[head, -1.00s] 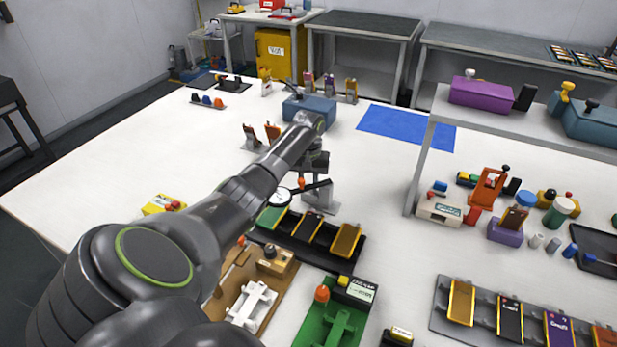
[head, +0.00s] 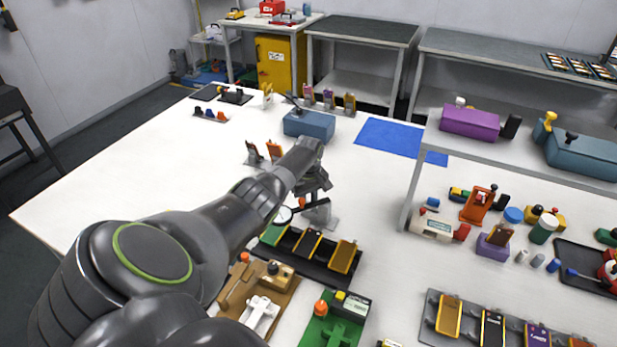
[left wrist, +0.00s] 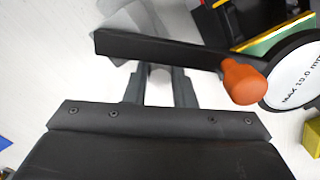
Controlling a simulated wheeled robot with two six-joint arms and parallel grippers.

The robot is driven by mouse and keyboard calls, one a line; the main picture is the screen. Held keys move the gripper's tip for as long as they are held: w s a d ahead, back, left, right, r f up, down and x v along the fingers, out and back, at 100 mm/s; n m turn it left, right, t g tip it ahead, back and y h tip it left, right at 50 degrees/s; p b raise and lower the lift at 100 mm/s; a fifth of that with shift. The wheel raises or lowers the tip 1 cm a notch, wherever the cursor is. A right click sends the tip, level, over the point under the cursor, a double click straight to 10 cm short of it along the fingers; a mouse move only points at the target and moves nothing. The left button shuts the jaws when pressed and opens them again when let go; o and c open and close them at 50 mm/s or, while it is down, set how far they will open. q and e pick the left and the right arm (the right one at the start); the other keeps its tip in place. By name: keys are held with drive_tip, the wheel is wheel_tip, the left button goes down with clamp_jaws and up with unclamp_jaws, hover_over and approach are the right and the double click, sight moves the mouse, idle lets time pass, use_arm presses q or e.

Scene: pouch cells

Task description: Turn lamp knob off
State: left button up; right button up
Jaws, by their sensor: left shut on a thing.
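My left gripper (head: 318,183) is at a grey stand (head: 322,220) near the middle of the white table. In the left wrist view its two fingers (left wrist: 160,74) are closed around a small pale grey piece, which is mostly hidden under a black bar (left wrist: 160,48). The bar crosses just beyond the fingertips. An orange knob (left wrist: 243,82) sits at the bar's right end, apart from the fingers. A white disc marked "MAX 15.0 mm" (left wrist: 297,75) is beside the knob. I cannot tell which part is the lamp knob. My right gripper is not in view.
A black tray (head: 318,272) with gold and dark cells is just in front of the stand. A raised shelf (head: 545,160) is at the right. The table's left side is clear.

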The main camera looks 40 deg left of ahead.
use_arm(q)
drive_tip(key=shift+w+a+r, duration=0.1)
drive_tip(key=shift+r, duration=0.05)
drive_tip(key=o, duration=0.7)
wheel_tip(320, 180, up, 17)
drive_tip(key=shift+r+b, duration=0.15)
drive_tip(key=shift+b, duration=0.15)
idle(0.4)
